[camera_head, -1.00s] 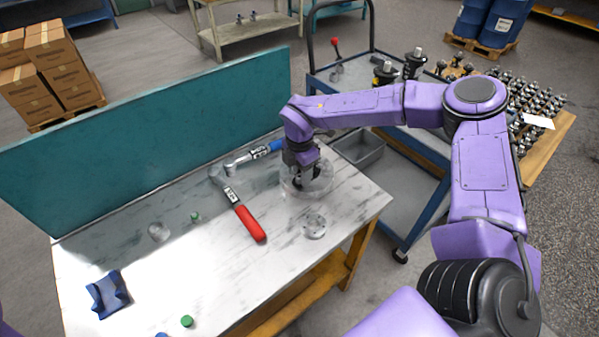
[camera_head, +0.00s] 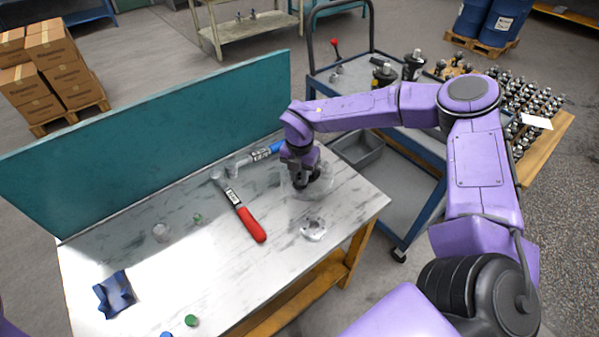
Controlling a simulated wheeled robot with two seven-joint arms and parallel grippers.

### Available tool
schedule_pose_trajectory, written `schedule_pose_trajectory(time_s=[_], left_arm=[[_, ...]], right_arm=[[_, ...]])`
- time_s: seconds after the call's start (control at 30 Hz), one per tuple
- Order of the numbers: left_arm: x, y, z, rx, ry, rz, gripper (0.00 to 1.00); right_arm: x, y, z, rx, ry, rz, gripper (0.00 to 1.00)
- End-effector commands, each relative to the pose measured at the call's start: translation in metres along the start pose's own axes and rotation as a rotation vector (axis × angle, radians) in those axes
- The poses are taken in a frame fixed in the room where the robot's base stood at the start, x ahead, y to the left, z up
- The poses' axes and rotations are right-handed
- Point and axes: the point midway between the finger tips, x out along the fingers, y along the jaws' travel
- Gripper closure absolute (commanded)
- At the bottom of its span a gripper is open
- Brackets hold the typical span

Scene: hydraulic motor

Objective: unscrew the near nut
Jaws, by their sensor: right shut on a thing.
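My right gripper (camera_head: 306,182) points down at the right part of the marble-topped bench (camera_head: 200,268). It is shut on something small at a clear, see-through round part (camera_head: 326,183). The fingers and wrist hide what is between them, so I cannot make out the nut itself. A small metal flange-like piece (camera_head: 313,230) lies on the bench just in front of the gripper. My left gripper is not in view.
A red-handled tool (camera_head: 250,224) and a blue-handled tool (camera_head: 262,153) lie left of the gripper. A teal panel (camera_head: 150,145) borders the back. A trolley with a grey bin (camera_head: 360,150) stands right.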

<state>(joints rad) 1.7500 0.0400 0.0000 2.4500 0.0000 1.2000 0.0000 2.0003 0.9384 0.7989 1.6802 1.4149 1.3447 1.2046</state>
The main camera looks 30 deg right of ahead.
Motion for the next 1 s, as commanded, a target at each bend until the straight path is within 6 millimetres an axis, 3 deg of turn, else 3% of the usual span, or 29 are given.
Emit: schedule_pose_trajectory(time_s=[0.17, 0.5, 0.77, 0.8, 0.83, 1.0], left_arm=[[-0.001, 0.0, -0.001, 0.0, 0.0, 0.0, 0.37], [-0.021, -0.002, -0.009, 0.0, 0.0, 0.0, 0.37], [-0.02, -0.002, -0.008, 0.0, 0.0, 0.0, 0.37], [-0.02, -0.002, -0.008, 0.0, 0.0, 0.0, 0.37], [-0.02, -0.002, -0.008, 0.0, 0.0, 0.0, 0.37], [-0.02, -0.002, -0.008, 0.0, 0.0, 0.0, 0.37]], right_arm=[[0.0, -0.001, -0.001, -0.012, 0.002, -0.003, 1.0], [-0.002, -0.001, -0.001, -0.429, 0.003, -0.003, 1.0], [0.0, -0.001, -0.001, -0.472, 0.002, -0.002, 1.0], [0.0, -0.001, -0.001, -0.471, 0.002, -0.002, 0.7], [0.0, -0.001, -0.001, -0.471, 0.002, -0.002, 0.64], [0.0, 0.0, 0.0, -0.47, 0.001, -0.001, 0.64]])
